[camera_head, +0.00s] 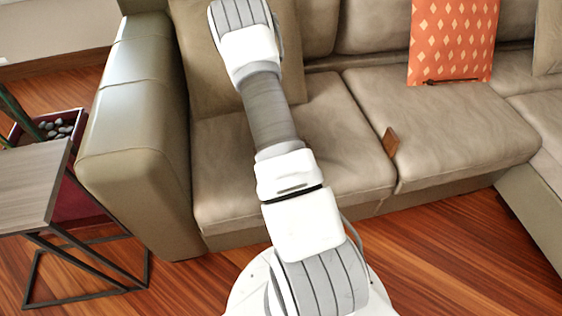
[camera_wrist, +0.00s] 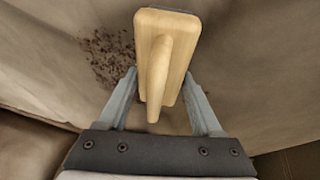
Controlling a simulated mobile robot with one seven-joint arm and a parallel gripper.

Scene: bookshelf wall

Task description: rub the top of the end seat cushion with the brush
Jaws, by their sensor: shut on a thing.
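The brush (camera_wrist: 178,55) has a pale wooden block and a rounded wooden handle. My gripper (camera_wrist: 160,88) is shut on it, one grey finger on each side. Beige upholstery (camera_wrist: 260,75) lies behind the brush in the wrist view, with a patch of dark brown crumbs (camera_wrist: 108,55) to the left of the block. I cannot tell whether the bristles touch it. In the head view the end seat cushion (camera_head: 225,165) lies beside the left armrest, partly behind my arm. My gripper, the brush and the crumbs do not show there.
The wide armrest (camera_head: 133,125) borders the cushion. A side table (camera_head: 30,185) stands left of it. A small brown object (camera_head: 390,142) stands near the cushion seam. An orange patterned pillow (camera_head: 452,40) leans on the backrest. The middle seat cushion (camera_head: 450,130) is mostly clear.

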